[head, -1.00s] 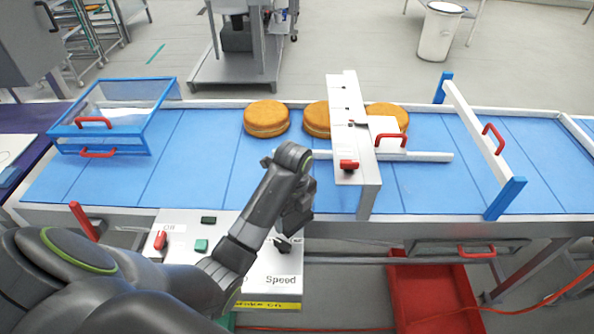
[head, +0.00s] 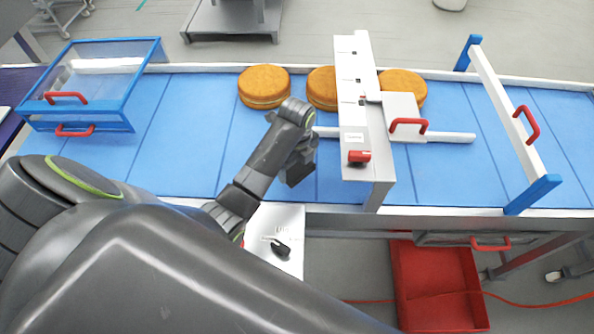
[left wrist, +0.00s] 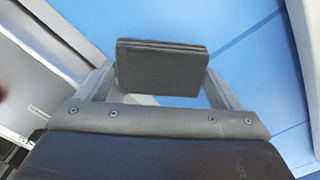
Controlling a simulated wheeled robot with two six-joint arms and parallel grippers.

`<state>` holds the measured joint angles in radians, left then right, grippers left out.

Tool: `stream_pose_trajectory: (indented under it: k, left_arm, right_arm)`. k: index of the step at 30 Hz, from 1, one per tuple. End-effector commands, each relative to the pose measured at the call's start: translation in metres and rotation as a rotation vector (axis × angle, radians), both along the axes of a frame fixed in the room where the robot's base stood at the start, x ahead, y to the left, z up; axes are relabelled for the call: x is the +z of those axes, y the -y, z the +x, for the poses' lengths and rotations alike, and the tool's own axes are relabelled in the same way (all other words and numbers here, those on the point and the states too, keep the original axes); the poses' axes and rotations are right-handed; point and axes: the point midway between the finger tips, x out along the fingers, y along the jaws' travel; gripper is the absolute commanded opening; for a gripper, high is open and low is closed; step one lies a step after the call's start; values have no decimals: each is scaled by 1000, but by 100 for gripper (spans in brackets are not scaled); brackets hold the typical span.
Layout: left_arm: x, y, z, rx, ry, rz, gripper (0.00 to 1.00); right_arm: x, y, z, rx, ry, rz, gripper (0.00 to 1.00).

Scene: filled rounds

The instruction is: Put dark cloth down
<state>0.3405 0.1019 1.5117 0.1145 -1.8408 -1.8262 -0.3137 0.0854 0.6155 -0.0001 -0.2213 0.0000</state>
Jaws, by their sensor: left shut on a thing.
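My left gripper (head: 300,168) is over the front part of the blue conveyor belt (head: 192,150), left of the white bridge. In the left wrist view it is shut on the dark cloth (left wrist: 162,68), a folded dark grey pad with stacked layers held between the two fingers. The belt lies behind the cloth in that view. In the head view the cloth is hard to tell apart from the dark gripper. Whether the cloth touches the belt cannot be told. My right gripper is not in view.
Three round orange-brown cakes (head: 264,86) sit along the far side of the belt. A white bridge (head: 352,110) with a red knob stands right of my gripper. A clear blue-framed cover (head: 95,85) is at left, a white gate (head: 505,100) at right. A red bin (head: 436,285) is below.

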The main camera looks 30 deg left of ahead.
Motion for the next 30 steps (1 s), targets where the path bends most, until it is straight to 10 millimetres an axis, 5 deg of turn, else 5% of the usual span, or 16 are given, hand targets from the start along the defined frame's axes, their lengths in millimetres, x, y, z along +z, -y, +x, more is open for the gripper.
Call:
stream_pose_trajectory:
  k: [9,22,23,24,30]
  left_arm:
    - [-37,0,0,1,-3,1,60]
    - [-44,0,0,0,-1,0,60]
    - [-43,0,0,0,-1,0,90]
    - [-43,0,0,0,-1,0,96]
    - [-43,0,0,0,-1,0,100]
  right_arm:
    - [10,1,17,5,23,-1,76]
    - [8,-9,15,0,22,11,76]
    - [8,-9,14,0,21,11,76]
    - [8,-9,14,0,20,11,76]
    - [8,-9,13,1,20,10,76]
